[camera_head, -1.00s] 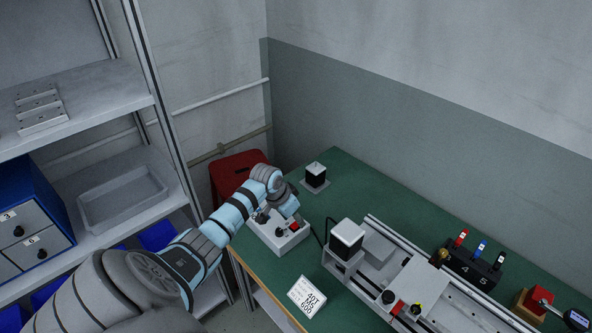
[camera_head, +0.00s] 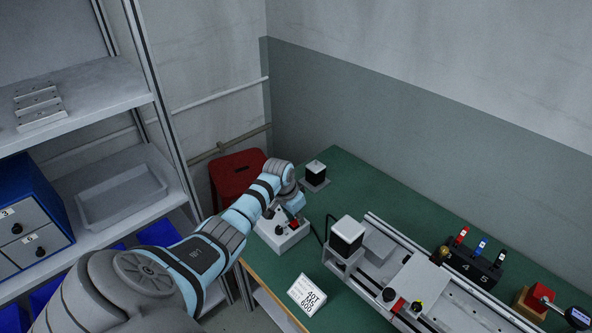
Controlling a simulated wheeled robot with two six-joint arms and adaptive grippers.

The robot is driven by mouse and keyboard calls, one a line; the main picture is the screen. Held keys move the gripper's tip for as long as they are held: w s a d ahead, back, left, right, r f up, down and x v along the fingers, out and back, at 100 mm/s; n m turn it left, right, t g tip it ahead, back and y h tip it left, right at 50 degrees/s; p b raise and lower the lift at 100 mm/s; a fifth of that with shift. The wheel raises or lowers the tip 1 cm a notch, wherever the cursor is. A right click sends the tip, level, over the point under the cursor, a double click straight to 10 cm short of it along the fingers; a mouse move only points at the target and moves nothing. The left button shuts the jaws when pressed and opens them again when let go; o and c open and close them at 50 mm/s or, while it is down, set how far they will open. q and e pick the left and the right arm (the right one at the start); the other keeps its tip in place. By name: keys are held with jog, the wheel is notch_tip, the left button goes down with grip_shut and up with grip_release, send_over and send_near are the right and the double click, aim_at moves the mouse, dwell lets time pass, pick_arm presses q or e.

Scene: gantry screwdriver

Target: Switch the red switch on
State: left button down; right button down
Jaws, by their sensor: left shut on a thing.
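The red switch (camera_head: 294,223) is on top of a white control box (camera_head: 284,243) near the far left corner of the green table. My left gripper (camera_head: 290,216) reaches down over the box from the left. Its fingers are at the red switch and shut on it, though they are small and partly hidden by my wrist. The switch's exact position is too small to read. Dark knobs also show on the box beside the switch. My right gripper is not in view.
A black-and-white block (camera_head: 315,175) stands behind the box. The gantry (camera_head: 408,280) lies to the right, with a black bit holder (camera_head: 469,268) behind it. A number card (camera_head: 307,295) lies at the front edge. A red stool (camera_head: 232,172) and shelf (camera_head: 95,95) are left.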

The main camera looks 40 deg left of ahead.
pick_arm(q)
jog(key=shift+w+f+g+b, duration=0.4)
jog(key=shift+g+b, duration=0.5)
jog(key=shift+b, duration=0.3)
jog(key=shift+r+g+b, duration=0.2)
jog(key=shift+g+b, duration=0.1)
jog(key=shift+s+d+r, duration=0.1)
jog(key=shift+r, duration=0.05)
jog(key=c, duration=1.5)
grip_release()
jog(key=shift+r, duration=0.15)
jog(key=r, duration=1.1)
jog(key=shift+s+r, duration=0.35)
jog(key=shift+r, duration=0.05)
